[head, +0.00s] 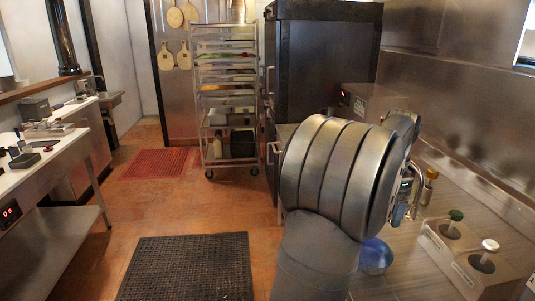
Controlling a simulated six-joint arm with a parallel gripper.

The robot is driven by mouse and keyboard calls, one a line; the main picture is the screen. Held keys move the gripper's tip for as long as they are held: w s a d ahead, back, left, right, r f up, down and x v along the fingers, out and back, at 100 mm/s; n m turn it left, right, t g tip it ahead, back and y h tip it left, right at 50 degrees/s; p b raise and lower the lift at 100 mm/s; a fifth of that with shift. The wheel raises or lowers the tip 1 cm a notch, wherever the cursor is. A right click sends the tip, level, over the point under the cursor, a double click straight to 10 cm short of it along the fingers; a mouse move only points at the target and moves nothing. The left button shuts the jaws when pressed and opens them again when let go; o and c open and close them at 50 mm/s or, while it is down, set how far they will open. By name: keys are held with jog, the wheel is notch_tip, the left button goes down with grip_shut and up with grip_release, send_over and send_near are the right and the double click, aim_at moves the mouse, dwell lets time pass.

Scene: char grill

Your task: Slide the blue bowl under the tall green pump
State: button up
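The blue bowl (376,257) sits on the steel counter at the lower right, partly hidden behind my arm. The green pump (455,216) stands to the right of the bowl and a little farther back, set in the top of a pale box-like dispenser (467,262). The bowl is apart from the pump, to its left. My large grey arm link fills the middle right of the view. My gripper is not clearly visible; metal and bluish parts show at the arm's right edge, and I cannot tell whether they are its fingers.
A white-topped pump (489,246) stands in the same dispenser, nearer the camera. An amber bottle (428,186) stands at the back of the counter (400,286), near the steel wall. Bare counter shows between bowl and dispenser. A tray rack (228,100) and black floor mat (188,268) are left.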

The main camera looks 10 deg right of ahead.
jog(key=c, duration=0.7)
jog(key=shift+a+f, duration=0.2)
jog(key=shift+a, duration=0.15)
jog(key=c, duration=0.4)
jog(key=a+f, duration=0.2)
jog(key=a, duration=0.1)
jog(key=a+f, duration=0.2)
jog(key=a, duration=0.2)
jog(key=s+a+f, duration=0.1)
jog(key=a+f, duration=0.1)
jog(key=a, duration=0.2)
jog(key=shift+s+a, duration=0.1)
jog(key=shift+a, duration=0.05)
grip_shut()
jog(key=d+f, duration=0.1)
jog(key=f, duration=0.2)
jog(key=d+f, duration=0.1)
jog(key=f, duration=0.2)
jog(key=d+f, duration=0.1)
jog(key=f, duration=0.2)
jog(key=shift+f, duration=0.4)
jog(key=shift+d, duration=0.55)
jog(key=d, duration=1.4)
jog(key=shift+w+d, duration=0.15)
jog(key=shift+w, duration=0.2)
